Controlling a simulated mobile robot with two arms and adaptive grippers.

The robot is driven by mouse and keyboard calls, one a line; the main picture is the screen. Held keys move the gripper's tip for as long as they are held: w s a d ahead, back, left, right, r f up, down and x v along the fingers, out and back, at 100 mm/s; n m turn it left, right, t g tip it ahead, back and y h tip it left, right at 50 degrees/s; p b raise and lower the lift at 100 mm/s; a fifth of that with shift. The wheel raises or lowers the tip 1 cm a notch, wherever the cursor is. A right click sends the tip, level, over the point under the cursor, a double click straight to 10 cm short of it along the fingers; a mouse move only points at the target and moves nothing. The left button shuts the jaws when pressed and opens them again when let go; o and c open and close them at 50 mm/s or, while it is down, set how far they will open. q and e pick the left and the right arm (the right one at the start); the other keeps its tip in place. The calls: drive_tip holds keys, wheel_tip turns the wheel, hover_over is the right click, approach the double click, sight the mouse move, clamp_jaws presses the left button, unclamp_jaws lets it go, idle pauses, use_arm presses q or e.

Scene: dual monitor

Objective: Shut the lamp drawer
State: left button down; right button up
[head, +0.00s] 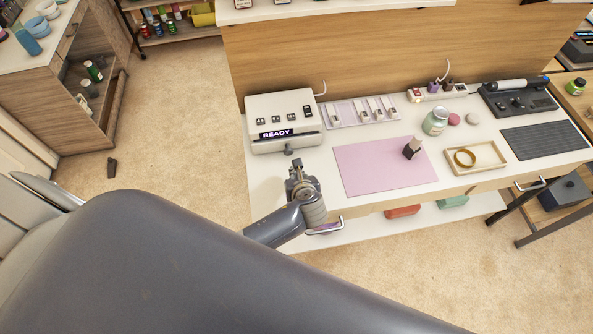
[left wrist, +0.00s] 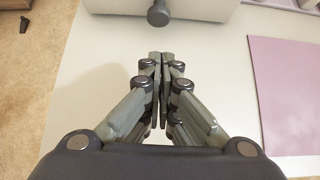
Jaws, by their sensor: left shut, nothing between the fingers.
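A white box-shaped lamp unit (head: 280,108) with a lit READY display stands at the left end of the white desk. A dark round knob (head: 288,151) sticks out low on its front; it also shows at the top of the left wrist view (left wrist: 158,14). I cannot tell how far the drawer behind the knob stands out. My left gripper (head: 296,167) is shut and empty, just in front of the knob, over the desk. In the left wrist view its fingertips (left wrist: 161,57) are together, pointing toward the knob, with a gap between.
A pink mat (head: 375,168) with a small dark-topped bottle (head: 412,147) lies right of my gripper. A tray of small tools (head: 362,111), a jar (head: 435,121) and a wooden tray (head: 475,158) stand further right. Bare desk lies between gripper and mat.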

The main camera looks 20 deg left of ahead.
use_arm(q)
drive_tip(key=shift+s+r, duration=0.25)
drive_tip(key=v, duration=0.3)
drive_tip(key=shift+s+d+r, duration=0.1)
drive_tip(key=shift+s+r, duration=0.05)
drive_tip(key=shift+r, duration=0.1)
drive_tip(key=s+a+r+n+g+h, duration=0.2)
drive_tip(key=s+r+n+h, duration=0.15)
drive_tip(key=s+n, duration=0.8)
drive_tip(key=s+a+r+n+g+h, duration=0.15)
drive_tip(key=s+r+n, duration=0.45)
drive_tip(key=n, duration=1)
drive_tip(key=s+f+g+b, duration=0.2)
drive_tip(key=s+f+b, duration=0.1)
drive_tip(key=f, duration=2.7)
drive_tip(key=s+a+f+g+b, duration=0.1)
drive_tip(key=s+a+f+b, duration=0.1)
drive_tip(key=s+f, duration=1.4)
drive_tip(key=shift+s+a+f+m, duration=0.25)
drive_tip(key=shift+s+f+m, duration=0.1)
drive_tip(key=shift+f, duration=0.65)
use_arm(e)
drive_tip(key=f, duration=0.1)
drive_tip(key=w+a+f, duration=0.1)
drive_tip(key=f, duration=0.1)
drive_tip(key=a+f, duration=0.1)
drive_tip(key=f, duration=0.1)
drive_tip(key=shift+w, duration=0.25)
